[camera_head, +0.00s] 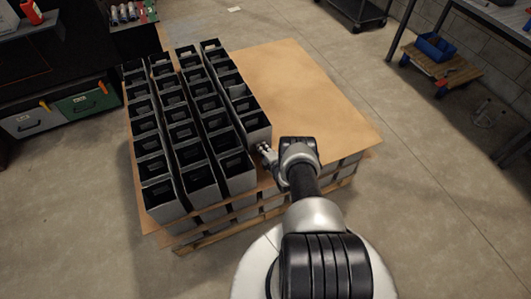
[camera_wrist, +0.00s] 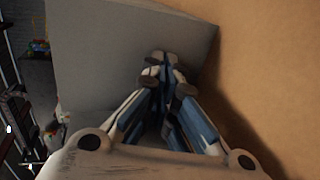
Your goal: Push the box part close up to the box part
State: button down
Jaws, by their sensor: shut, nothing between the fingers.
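Several long dark box parts with open compartments lie side by side in rows on a cardboard-topped stack. The rightmost box part (camera_head: 258,137) sits farther back than its left neighbour (camera_head: 238,178), and a narrow dark gap shows between them. My gripper (camera_head: 263,149) is shut and empty at the near end face of the rightmost box part. In the wrist view the closed fingertips (camera_wrist: 165,72) are in front of a plain grey face (camera_wrist: 95,50) of that part. I cannot tell whether they touch it. The fingers hide part of this face.
The cardboard sheet (camera_head: 305,85) is bare right of the rows. The layered stack beneath has a wooden base. Drawers (camera_head: 75,110) stand at left, and a wooden dolly (camera_head: 440,70) with a blue bin (camera_head: 437,46) stands at upper right. Open floor lies to the right.

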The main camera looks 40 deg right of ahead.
aim_at(260, 141)
jog(key=shift+w+d, duration=0.15)
jog(key=shift+w, duration=0.55)
jog(key=shift+w+d+r, duration=0.15)
jog(key=shift+w+r, duration=0.5)
jog(key=shift+w, duration=0.15)
jog(key=shift+s+a+f+p, duration=0.15)
jog(key=shift+s+f+p, duration=0.05)
jog(key=shift+s+p, duration=0.25)
jog(key=shift+s+a+f+p, duration=0.1)
jog(key=shift+s+f+p, duration=0.1)
jog(key=shift+s+p, duration=0.25)
jog(key=s+p, duration=0.1)
jog(key=s, duration=0.1)
jog(key=s+a+p, duration=0.1)
jog(key=s, duration=0.1)
jog(key=shift+s+f, duration=0.15)
jog(key=shift+s, duration=0.15)
jog(key=shift+s+f, duration=0.1)
jog(key=shift+s, duration=0.1)
